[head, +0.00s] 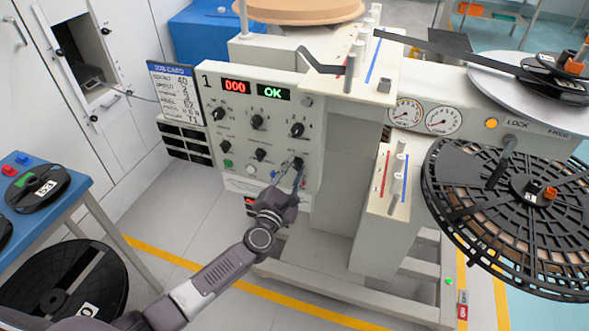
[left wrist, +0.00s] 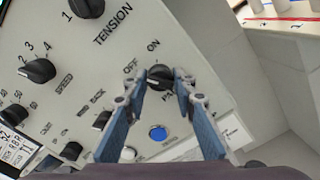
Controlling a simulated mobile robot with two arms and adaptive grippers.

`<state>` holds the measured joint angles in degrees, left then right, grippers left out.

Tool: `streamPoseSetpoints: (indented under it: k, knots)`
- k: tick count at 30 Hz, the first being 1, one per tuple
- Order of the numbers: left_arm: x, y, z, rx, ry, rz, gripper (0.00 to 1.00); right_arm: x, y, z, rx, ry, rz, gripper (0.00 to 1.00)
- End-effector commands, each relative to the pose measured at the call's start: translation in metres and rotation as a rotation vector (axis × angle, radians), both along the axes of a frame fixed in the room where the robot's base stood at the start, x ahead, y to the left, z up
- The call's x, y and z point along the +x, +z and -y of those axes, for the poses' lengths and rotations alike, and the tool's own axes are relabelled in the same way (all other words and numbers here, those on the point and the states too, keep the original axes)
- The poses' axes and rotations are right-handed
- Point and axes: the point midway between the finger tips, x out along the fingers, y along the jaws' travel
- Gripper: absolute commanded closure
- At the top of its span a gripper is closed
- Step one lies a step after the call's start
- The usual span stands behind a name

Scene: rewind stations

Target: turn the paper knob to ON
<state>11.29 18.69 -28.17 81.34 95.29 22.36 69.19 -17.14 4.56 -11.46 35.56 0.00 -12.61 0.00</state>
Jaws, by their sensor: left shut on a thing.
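The paper knob (left wrist: 158,76) is a black knob on the cream control panel (head: 212,92), below the printed words OFF and ON in the left wrist view. Its label is partly hidden by a finger; only "PA" reads. My left gripper (left wrist: 160,84) has its two blue-grey fingers on either side of the knob, shut on it. In the head view the left gripper (head: 291,172) reaches the lower right of the panel, and its fingers mostly hide the knob. I cannot tell surely where the knob points. My right gripper is not in view.
A blue button (left wrist: 158,133) sits just below the knob. The tension knob (left wrist: 88,8) and speed knob (left wrist: 38,71) are further up and left. A large black reel (head: 510,205) stands at right, a blue table (head: 70,205) at left.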

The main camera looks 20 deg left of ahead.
Motion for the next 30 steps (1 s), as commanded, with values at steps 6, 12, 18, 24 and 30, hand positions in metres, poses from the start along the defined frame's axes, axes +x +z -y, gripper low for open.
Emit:
streamPoseSetpoints:
  k: [6,12,18,24,30]
  knots:
    - [0.0,0.0,0.0,0.032,0.0,0.0,0.99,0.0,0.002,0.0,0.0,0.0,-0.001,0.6]
    - [-0.001,0.0,0.0,0.131,0.0,0.001,0.99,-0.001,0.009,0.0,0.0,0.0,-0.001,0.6]
    - [-0.001,0.0,0.001,0.297,0.0,0.006,0.99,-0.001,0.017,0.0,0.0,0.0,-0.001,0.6]
    - [-0.001,0.0,0.0,0.488,0.0,0.012,0.99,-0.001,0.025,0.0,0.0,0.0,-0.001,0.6]
    - [-0.001,0.0,0.0,0.675,0.0,0.02,0.99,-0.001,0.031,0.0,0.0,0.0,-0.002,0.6]
